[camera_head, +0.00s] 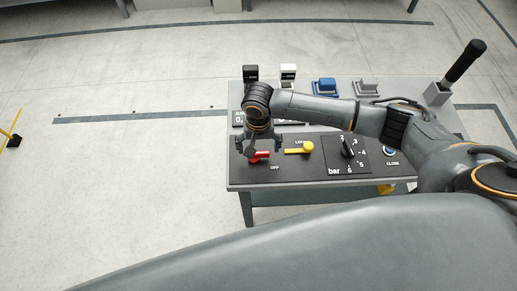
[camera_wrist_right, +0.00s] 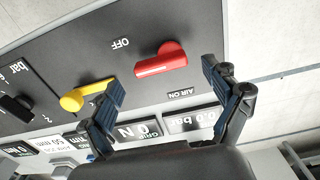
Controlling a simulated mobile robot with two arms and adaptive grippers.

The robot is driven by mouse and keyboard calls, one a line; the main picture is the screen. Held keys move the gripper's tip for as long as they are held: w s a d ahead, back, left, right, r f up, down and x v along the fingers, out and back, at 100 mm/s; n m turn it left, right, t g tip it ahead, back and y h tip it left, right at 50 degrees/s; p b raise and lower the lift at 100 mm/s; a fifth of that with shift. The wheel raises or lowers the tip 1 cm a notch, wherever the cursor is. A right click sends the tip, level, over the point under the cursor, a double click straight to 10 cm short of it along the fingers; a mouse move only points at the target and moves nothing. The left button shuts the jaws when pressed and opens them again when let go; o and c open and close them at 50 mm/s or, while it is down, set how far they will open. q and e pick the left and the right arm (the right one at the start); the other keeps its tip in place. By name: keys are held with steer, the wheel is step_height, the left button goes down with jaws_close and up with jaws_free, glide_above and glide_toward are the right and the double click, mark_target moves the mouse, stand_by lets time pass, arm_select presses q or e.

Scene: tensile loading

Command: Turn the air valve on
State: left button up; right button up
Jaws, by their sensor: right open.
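The red air valve handle (camera_head: 259,155) is on the dark panel near its left end, by the word OFF. In the wrist view the red handle (camera_wrist_right: 160,62) lies between the words OFF and AIR ON. My right gripper (camera_head: 258,147) is over the handle, fingers pointing down, partly hiding it in the head view. In the wrist view the open right gripper (camera_wrist_right: 164,80) has one finger on each side of the handle, with clear gaps and nothing held. My left gripper is not in view.
A yellow lever (camera_head: 299,148) sits right beside the red handle, close to one finger in the wrist view. Further right are a black bar dial (camera_head: 347,147) and a CLOSE button (camera_head: 390,151). Blue and grey blocks stand along the table's back.

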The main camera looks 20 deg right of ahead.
mark_target(258, 155)
steer(key=shift+f, duration=1.3)
steer(key=c, duration=1.2)
steer(key=shift+o, duration=0.2)
